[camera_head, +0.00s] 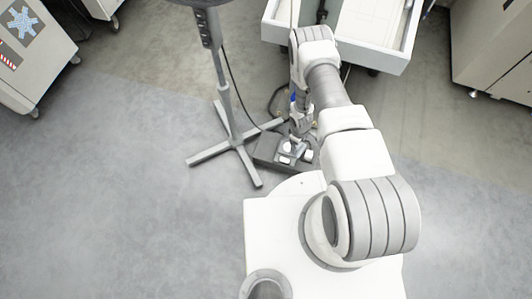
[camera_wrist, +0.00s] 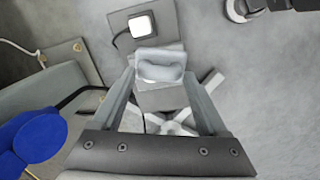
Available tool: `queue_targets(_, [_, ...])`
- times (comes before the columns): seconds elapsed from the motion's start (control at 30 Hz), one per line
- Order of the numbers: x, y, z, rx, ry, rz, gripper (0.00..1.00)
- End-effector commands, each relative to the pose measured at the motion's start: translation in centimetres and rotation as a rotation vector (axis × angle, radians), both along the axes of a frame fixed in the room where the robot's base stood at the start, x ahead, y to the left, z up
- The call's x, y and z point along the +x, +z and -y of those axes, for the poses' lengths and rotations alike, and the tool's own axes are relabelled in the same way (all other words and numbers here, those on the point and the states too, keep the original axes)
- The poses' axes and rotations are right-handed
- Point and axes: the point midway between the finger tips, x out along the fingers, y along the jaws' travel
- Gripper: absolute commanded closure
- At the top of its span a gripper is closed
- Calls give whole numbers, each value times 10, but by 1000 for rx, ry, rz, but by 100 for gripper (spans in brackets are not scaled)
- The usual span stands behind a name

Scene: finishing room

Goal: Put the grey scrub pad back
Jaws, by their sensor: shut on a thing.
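My gripper (camera_wrist: 160,72) points down and is shut on the grey scrub pad (camera_wrist: 160,54), a light grey block with a rounded, paler lower part, held between the fingertips. Below and beyond it in the wrist view lies a dark grey flat base (camera_wrist: 152,100) on the floor. A white square piece with a dark border (camera_wrist: 141,26) sits on that base. In the head view my gripper (camera_head: 297,143) is low over the dark base (camera_head: 266,150), among small white pieces. I cannot tell whether the pad touches the base.
A grey stand (camera_head: 230,110) with crossed feet is close left of my gripper, with a black cable beside it. A white tray-topped cart (camera_head: 385,52) is behind my arm. A blue rounded thing (camera_wrist: 40,136) is at left in the wrist view. Open floor (camera_head: 110,180) lies left.

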Motion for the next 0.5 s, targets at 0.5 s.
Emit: queue_targets(0.5, [35,-52,-63,73,-78,1,84])
